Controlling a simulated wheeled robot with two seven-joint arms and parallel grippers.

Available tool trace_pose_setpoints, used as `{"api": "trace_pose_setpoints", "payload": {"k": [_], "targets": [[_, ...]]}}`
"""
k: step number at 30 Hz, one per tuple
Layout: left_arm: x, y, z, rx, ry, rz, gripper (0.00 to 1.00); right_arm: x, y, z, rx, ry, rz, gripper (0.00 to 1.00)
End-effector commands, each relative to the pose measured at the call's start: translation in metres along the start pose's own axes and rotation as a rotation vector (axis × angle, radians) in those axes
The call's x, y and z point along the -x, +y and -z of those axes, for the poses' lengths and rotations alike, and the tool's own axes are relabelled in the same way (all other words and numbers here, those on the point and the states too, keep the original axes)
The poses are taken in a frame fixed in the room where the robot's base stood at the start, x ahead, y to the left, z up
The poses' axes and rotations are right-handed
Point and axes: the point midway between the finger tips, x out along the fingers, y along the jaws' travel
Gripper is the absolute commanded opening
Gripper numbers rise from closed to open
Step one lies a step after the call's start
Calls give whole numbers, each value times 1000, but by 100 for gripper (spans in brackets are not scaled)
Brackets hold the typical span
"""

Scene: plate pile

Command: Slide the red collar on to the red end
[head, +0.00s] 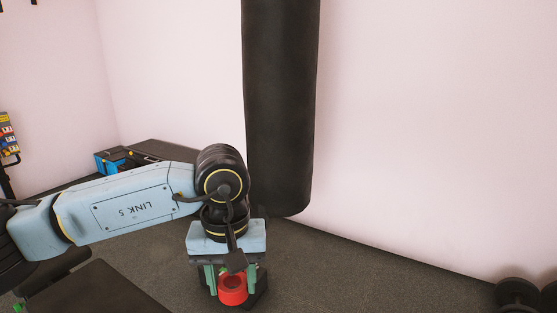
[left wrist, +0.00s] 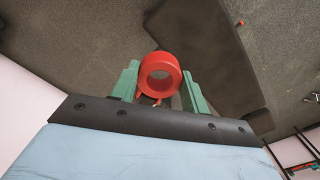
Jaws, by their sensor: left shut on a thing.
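The red collar (head: 234,297) is a thick ring with a round hole. My left gripper (head: 231,284) has its green fingers on either side of the collar and is shut on it. In the left wrist view the collar (left wrist: 160,62) sits between the fingertips of the gripper (left wrist: 160,86), with its hole facing the camera. The collar is held clear at the low middle of the head view. I cannot make out a red end for it in either view. My right gripper is not in view.
A black punching bag (head: 282,110) hangs just behind my left gripper. A dark bench top (head: 95,290) is at lower left, and a blue box (head: 110,160) lies farther back. Dumbbells (head: 517,293) lie at lower right. The grey floor (head: 370,270) between is clear.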

Motion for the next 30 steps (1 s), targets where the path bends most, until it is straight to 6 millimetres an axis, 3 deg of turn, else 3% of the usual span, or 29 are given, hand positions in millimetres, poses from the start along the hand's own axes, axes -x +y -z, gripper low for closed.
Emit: {"api": "trace_pose_setpoints", "payload": {"k": [6,14,20,30], "targets": [[15,5,-5,-83,-1,0,17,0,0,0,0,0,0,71],[6,2,-3,-44,-4,0,17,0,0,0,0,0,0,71],[-39,-15,8,184,-9,3,17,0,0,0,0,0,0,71],[-143,-68,15,700,-7,5,17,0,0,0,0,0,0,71]]}}
